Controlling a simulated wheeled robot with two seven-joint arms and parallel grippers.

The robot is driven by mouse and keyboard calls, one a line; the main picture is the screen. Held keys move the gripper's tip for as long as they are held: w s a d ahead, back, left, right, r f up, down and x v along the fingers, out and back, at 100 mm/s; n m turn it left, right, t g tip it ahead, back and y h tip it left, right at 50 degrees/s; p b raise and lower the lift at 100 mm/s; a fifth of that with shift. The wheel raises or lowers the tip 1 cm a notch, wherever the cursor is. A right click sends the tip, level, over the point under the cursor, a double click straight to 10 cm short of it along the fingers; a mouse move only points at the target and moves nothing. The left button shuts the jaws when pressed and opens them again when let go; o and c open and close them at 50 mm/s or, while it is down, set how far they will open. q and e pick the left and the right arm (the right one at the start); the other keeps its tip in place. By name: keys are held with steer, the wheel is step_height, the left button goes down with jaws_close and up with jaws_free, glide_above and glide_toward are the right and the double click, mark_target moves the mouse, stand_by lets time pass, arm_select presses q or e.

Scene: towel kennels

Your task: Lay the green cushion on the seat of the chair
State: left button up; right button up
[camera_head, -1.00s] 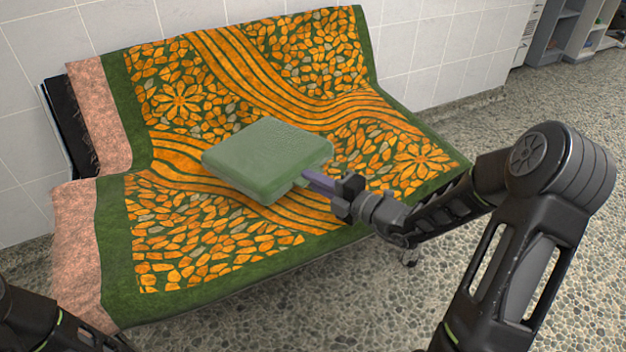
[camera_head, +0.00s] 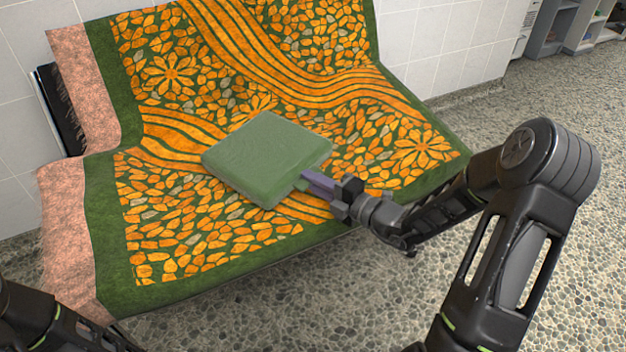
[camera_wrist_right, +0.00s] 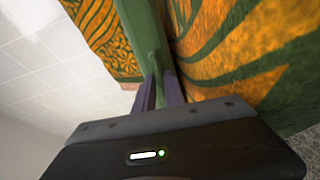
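The green cushion (camera_head: 267,158) is a flat square held at its right corner by my right gripper (camera_head: 312,182). In the right wrist view the cushion (camera_wrist_right: 148,38) is seen edge-on, with part of it between the two purple fingers (camera_wrist_right: 158,92). The chair is a wide bench-like seat with a backrest, draped in an orange and green patterned towel (camera_head: 190,235). The cushion is over the seat; I cannot tell whether it touches the towel. My left arm shows at the bottom left, but its gripper is out of view.
The towel has a pink fringed end (camera_head: 68,240) on the left. A white tiled wall (camera_head: 440,40) stands behind the chair. Grey shelves (camera_head: 562,25) stand at the far right back. The pebbled floor (camera_head: 580,120) is open on the right.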

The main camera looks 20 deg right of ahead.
steer(key=o, duration=0.3)
steer(key=shift+s+f, duration=0.2)
steer(key=shift+f, duration=0.55)
steer(key=shift+o, duration=0.2)
steer(key=shift+s, duration=0.1)
steer(key=p+v, duration=0.1)
steer(key=v, duration=0.1)
steer(key=p+v, duration=0.1)
steer(key=v, duration=0.2)
steer(key=r+p+v, duration=0.1)
steer(key=v, duration=0.1)
steer(key=shift+s+d+r, duration=0.1)
steer(key=shift+s+d, duration=0.1)
